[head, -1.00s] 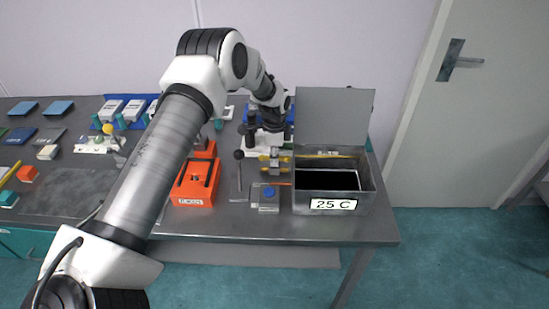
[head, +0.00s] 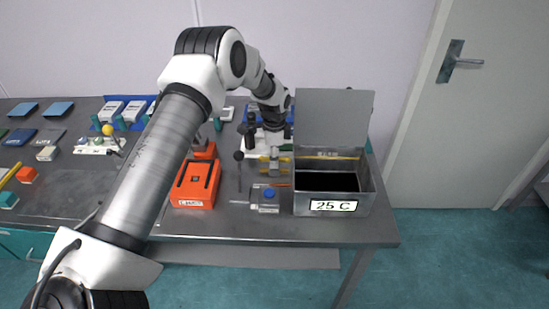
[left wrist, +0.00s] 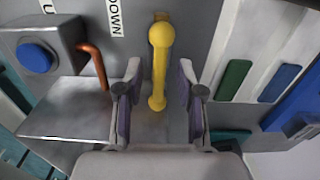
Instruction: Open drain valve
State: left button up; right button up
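A yellow lever with a round knob (left wrist: 158,65) stands between the fingers of my left gripper (left wrist: 158,105) in the left wrist view. Gaps show on both sides of it, so the gripper is open and not clamped on it. In the head view my left gripper (head: 268,146) is at the back of the table, just left of the metal bath marked "25 C" (head: 333,206). Small yellow parts (head: 265,158) show beneath it, partly hidden. I cannot tell for sure which part is the drain valve. My right gripper is not in view.
In the left wrist view, a grey box with a blue button (left wrist: 38,56) and a bent copper-coloured tube (left wrist: 94,64) lie left of the lever. The bath's raised lid (head: 333,115) stands right of my gripper.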

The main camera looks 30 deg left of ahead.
pick_arm(q)
notch_tip(320, 180, up, 11)
jog(key=shift+r, duration=0.2)
jog(key=shift+r, duration=0.1)
